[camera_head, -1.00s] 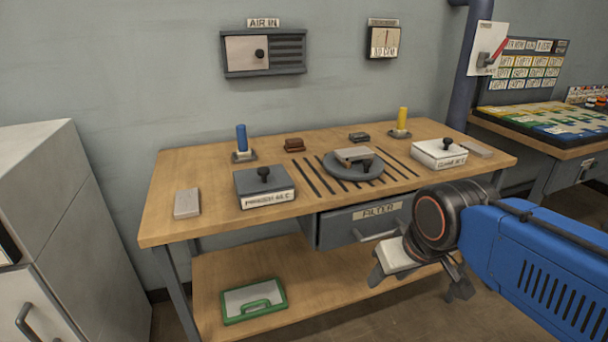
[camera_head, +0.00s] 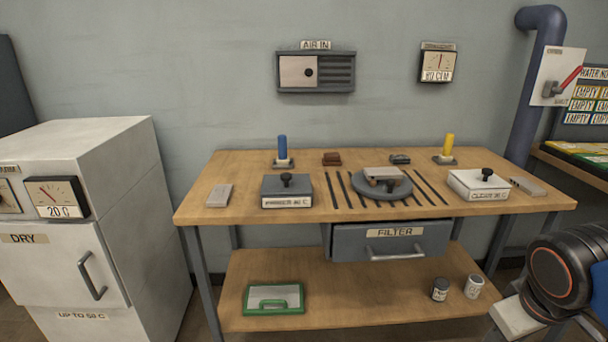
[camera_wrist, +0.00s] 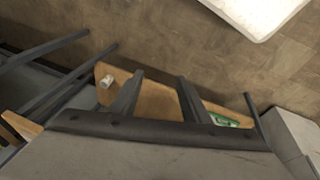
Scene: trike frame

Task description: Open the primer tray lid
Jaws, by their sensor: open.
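The primer tray is a grey box (camera_head: 287,202) with a white label on its front, on the left half of the workbench in the head view. My gripper is at the lower right edge of the head view, partly cut off, well away from the tray. In the wrist view my gripper (camera_wrist: 158,92) has its two dark fingers apart with nothing between them. The tray cannot be made out in the wrist view.
A white box with a knob (camera_head: 481,189) and a round plate (camera_head: 364,190) share the workbench (camera_head: 240,170). The FILTER drawer (camera_head: 390,242) is under the bench top. A green-framed case (camera_head: 273,309) lies on the lower shelf. A white cabinet (camera_head: 90,200) stands left.

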